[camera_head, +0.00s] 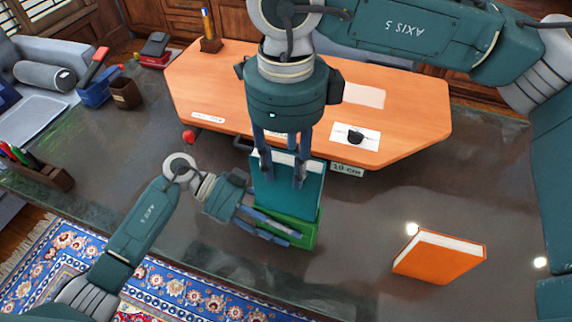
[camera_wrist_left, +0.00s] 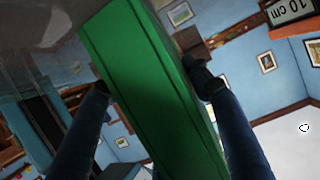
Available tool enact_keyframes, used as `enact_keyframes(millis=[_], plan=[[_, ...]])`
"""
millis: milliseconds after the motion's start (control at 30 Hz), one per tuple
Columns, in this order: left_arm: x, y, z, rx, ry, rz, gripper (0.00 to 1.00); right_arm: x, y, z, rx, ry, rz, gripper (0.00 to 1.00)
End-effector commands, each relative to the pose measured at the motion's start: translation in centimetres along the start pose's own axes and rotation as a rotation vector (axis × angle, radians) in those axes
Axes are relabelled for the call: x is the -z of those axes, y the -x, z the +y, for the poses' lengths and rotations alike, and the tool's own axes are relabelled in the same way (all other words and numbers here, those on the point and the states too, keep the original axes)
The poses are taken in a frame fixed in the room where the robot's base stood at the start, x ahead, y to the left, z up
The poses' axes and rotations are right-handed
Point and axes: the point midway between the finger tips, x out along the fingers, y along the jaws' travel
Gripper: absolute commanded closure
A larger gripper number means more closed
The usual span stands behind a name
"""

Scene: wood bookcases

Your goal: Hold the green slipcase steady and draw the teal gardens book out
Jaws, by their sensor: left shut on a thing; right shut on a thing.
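The green slipcase (camera_head: 304,234) stands on the dark table near the middle of the head view. The teal gardens book (camera_head: 290,192) rises well above it, with its lower part hidden in or behind the slipcase. My left gripper (camera_head: 288,232) is shut on the slipcase from the left. In the left wrist view the slipcase (camera_wrist_left: 145,85) lies between the two fingers (camera_wrist_left: 158,92). My right gripper (camera_head: 281,180) comes down from above and is shut on the upper part of the teal book, with a finger across its front.
An orange book (camera_head: 437,257) lies on the table at the right. A raised orange wooden board (camera_head: 300,95) with a 10 cm label (camera_head: 347,169) is behind. A pen box (camera_head: 35,168) is at the left. The table between slipcase and orange book is clear.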

Motion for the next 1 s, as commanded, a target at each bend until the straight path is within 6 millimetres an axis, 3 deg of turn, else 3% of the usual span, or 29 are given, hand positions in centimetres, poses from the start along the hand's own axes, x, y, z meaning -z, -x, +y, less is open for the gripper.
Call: enact_keyframes(millis=[600, 900, 933, 1000], plan=[[-0.1, 0.0, 0.0, 0.0, 0.001, -0.002, 0.8, 0.0, 3.2, 0.0, 0.001, 0.0, -0.001, 1.0], [-0.1, 0.0, 0.0, 0.0, 0.001, -0.002, 0.8, 0.0, 3.5, 0.0, 0.001, 0.0, -0.001, 1.0], [-0.1, 0.0, 0.0, 0.0, 0.001, -0.002, 0.46, 0.0, 3.5, 0.0, 0.002, 0.0, -0.002, 1.0], [-0.1, 0.0, 0.0, 0.0, 0.001, -0.002, 0.33, 0.0, 3.5, 0.0, 0.001, 0.0, -0.002, 1.0]])
